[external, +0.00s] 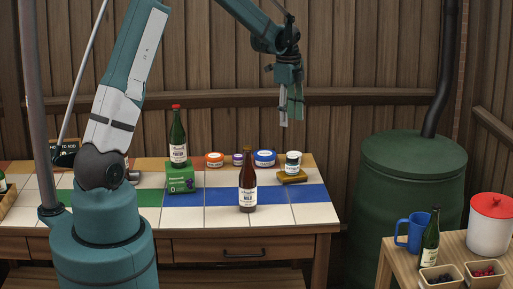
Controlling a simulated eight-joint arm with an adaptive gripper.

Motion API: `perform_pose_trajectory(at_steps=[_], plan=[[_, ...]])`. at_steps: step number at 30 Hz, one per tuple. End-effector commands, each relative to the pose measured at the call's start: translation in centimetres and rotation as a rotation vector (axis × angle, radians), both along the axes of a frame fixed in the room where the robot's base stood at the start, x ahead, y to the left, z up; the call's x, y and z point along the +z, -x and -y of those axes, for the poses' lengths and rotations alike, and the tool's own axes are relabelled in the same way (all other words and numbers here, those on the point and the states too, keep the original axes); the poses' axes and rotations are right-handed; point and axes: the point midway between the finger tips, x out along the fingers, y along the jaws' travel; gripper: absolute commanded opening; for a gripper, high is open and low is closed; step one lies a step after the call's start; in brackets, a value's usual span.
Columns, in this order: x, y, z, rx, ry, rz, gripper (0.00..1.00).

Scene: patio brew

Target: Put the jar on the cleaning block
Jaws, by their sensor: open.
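A small dark jar (292,164) with a white lid and pale label stands upright at the right end of the tiled table. It sits on a flat olive-brown block (293,178), which looks like the cleaning block. My gripper (290,118) is open and empty, pointing down, and appears well above the jar and apart from it. The underside of the jar and most of the block's top are hidden.
Blue (264,159), purple (237,160) and orange (214,161) tins stand left of the jar. A brown bottle (247,185) stands in front. A green bottle (178,140) stands on a green box (181,180). Bare tiles lie right of the brown bottle.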

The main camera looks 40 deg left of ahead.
Motion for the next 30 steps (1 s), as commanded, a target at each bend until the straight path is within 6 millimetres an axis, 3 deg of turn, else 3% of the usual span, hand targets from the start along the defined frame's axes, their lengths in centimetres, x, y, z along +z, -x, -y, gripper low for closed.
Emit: perform_pose_trajectory(at_steps=[12, 30], plan=[[7.0, 6.0, 1.0, 0.212, 0.017, 0.086, 0.44], [13.9, 15.6, 2.4, 0.516, 0.077, 0.205, 0.44]])
